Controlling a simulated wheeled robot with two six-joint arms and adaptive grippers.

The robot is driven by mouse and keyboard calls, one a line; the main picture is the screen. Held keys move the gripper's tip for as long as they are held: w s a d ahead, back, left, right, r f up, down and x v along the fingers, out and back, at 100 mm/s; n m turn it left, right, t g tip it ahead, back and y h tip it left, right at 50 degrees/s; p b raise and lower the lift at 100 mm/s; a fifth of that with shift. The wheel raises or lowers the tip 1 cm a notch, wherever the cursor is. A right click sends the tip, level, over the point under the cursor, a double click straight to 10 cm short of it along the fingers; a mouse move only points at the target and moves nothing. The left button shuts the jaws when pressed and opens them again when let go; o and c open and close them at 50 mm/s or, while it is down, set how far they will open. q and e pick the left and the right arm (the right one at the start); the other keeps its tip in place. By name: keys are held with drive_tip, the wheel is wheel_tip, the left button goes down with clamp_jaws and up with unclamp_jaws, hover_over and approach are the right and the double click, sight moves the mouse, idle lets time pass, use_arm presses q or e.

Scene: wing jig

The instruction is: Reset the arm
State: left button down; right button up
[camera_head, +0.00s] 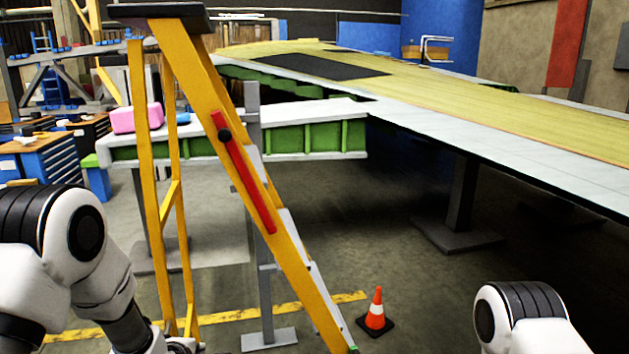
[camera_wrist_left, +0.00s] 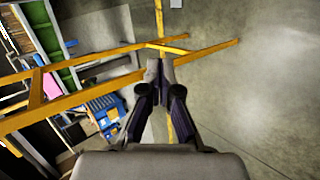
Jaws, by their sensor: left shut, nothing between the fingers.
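My left arm comes in at the lower left of the head view, with its forearm pointing down. The left gripper shows in the left wrist view (camera_wrist_left: 160,72), its two fingertips together with nothing between them. Behind it in that view are the floor and the yellow ladder (camera_wrist_left: 90,98), which appears on its side. In the head view the ladder (camera_head: 252,170) stands upright just in front of and right of my left arm. My right arm shows only as a white and black joint at the lower right; its gripper is out of view.
A large wing (camera_head: 480,100) on grey stands (camera_head: 461,200) fills the back right. An orange cone (camera_head: 376,311) stands on the floor right of the ladder's foot. A pink box (camera_head: 137,118) rests on the white and green wing section (camera_head: 300,138). Blue cabinets (camera_head: 50,163) stand at left.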

use_arm(q)
drive_tip(key=s+f+m+g, duration=0.4)
drive_tip(key=s+f+g, duration=0.2)
drive_tip(key=s+f, duration=1.15)
drive_tip(key=s+f+m+g, duration=0.1)
drive_tip(key=s+m+g, duration=0.3)
drive_tip(key=s+m, duration=0.9)
drive_tip(key=s+d, duration=0.1)
drive_tip(key=s, duration=0.5)
drive_tip(key=shift+s+m, duration=0.3)
drive_tip(key=shift+m, duration=0.1)
